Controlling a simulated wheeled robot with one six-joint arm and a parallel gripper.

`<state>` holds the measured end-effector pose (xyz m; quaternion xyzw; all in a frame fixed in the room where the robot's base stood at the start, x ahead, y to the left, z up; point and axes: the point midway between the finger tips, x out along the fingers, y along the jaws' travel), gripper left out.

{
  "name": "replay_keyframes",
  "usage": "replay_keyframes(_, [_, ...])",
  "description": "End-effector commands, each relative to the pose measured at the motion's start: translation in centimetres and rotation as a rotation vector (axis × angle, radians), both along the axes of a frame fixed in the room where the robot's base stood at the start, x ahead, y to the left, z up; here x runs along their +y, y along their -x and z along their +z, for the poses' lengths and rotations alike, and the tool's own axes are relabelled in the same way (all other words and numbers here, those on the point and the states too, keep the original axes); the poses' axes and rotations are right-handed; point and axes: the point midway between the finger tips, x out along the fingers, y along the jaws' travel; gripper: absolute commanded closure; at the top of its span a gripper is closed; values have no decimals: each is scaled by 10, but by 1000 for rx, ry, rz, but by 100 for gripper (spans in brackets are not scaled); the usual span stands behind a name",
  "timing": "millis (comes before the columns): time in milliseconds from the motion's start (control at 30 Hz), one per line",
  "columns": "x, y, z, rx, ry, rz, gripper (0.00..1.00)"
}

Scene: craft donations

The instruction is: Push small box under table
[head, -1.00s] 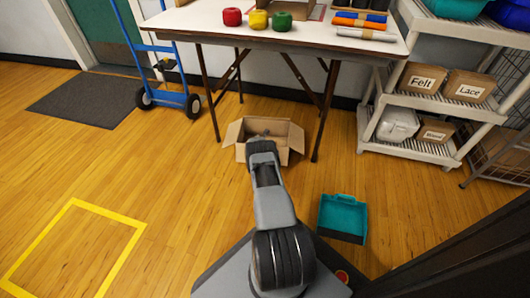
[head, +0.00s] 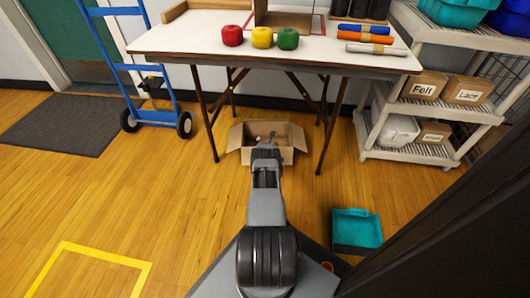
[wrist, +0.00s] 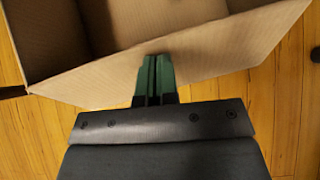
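A small open cardboard box (head: 289,157) stands on the floor between the front legs of the white-topped table (head: 190,37), its near side about level with the feet of those legs. Its flaps are spread, and something small and dark shows inside, unclear. My gripper (head: 265,148) is at the box's near side. In the wrist view my gripper (wrist: 155,62) has its green fingers together, with nothing seen between them. The fingertips overlap the near cardboard wall of the box (wrist: 95,83); touching it or just short of it, I cannot tell.
Table legs stand left (head: 205,115) and right (head: 328,125) of the box. A teal bin (head: 357,232) lies on the floor at right. A blue hand truck (head: 128,67) stands left, a shelf rack (head: 410,152) right. Floor at left is clear, with a yellow taped outline (head: 108,257).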

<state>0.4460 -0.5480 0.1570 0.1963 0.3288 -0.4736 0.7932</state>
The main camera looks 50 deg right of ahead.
Motion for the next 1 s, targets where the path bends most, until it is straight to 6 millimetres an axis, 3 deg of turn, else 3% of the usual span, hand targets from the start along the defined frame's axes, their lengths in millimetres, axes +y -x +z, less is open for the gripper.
replay_keyframes(367, [1,5,4,0,0,-7,100])
replay_keyframes(767, [30,24,8,2,-2,-18,100])
replay_keyframes(1000, [45,32,28,2,-1,-18,100])
